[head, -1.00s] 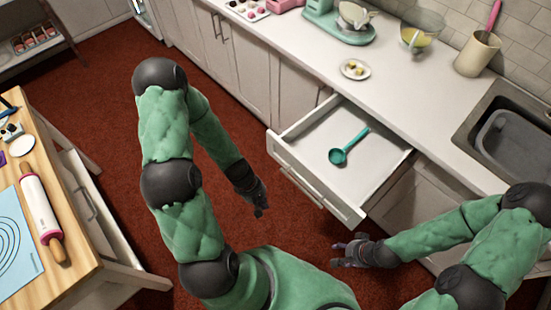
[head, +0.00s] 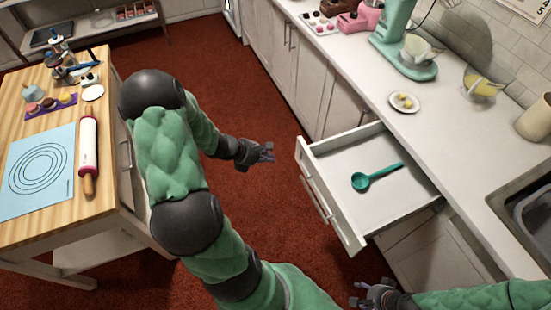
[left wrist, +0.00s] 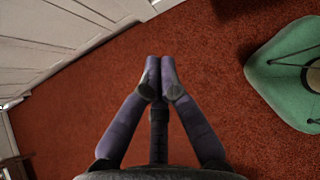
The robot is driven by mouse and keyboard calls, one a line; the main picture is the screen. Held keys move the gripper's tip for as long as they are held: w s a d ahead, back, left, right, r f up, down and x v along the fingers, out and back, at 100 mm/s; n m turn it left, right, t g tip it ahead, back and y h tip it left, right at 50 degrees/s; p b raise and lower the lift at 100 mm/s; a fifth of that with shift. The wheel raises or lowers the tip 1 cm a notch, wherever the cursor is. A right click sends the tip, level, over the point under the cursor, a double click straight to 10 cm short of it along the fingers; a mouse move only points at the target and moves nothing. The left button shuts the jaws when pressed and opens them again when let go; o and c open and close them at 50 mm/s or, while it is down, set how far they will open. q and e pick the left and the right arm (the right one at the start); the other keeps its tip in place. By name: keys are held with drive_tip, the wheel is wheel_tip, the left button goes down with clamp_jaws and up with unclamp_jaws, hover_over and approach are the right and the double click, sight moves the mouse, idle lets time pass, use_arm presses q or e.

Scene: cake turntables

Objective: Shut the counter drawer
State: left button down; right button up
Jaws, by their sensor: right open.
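The counter drawer (head: 343,160) is pulled out from the white counter, with its handle (head: 316,200) on the front facing left. A teal ladle (head: 375,177) lies inside it. My left gripper (head: 268,153) hangs over the red floor, to the left of the drawer front and apart from it. In the left wrist view its fingertips (left wrist: 160,65) are together with nothing between them. My right gripper (head: 365,295) is open and empty, below the drawer's near front corner at the bottom edge of the head view, partly cut off.
A wooden table (head: 60,195) with a rolling pin (head: 88,150) and a blue mat (head: 38,170) stands at the left. The counter bears a plate (head: 404,102), a mint mixer (head: 400,45) and a sink (head: 530,215). Red floor lies clear between table and counter.

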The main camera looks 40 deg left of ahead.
sight(300, 159)
use_arm(q)
drive_tip(key=b+x, duration=0.1)
drive_tip(key=x, duration=0.2)
drive_tip(key=w+r+b+x, duration=0.1)
drive_tip(key=x, duration=0.3)
drive_tip(key=d+r+b+x, duration=0.1)
drive_tip(key=x, duration=0.3)
drive_tip(key=shift+w, duration=0.35)
drive_tip(key=shift+w, duration=0.1)
